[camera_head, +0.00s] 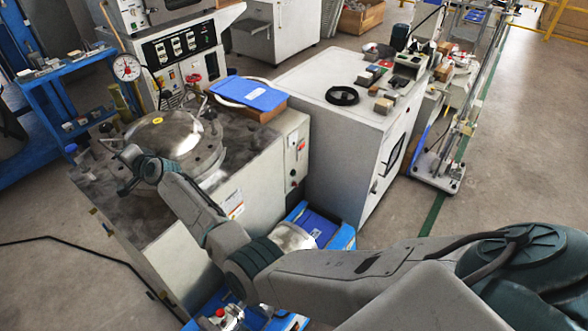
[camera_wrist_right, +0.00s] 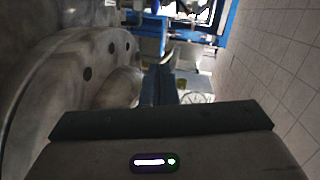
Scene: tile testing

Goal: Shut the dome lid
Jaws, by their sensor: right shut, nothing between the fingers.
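The metal dome lid (camera_head: 172,136) is a shiny silver dome with a yellow label, on top of the left machine. It looks lowered over its round base, but my arm covers its front and I cannot tell whether it is fully seated. My right arm reaches across from the lower right. My right gripper (camera_head: 112,148) is at the dome's left front side, shut and empty. In the right wrist view, the gripper's fingers (camera_wrist_right: 159,86) are together, beside a curved metal surface (camera_wrist_right: 70,75) with dark holes. Contact with the lid cannot be told. My left gripper is out of view.
A blue folder (camera_head: 250,93) lies on a box behind the dome. A pressure gauge (camera_head: 127,68) stands at the back left. A white cabinet (camera_head: 335,135) with small items stands to the right. A black cable (camera_head: 70,245) crosses the open floor at the left.

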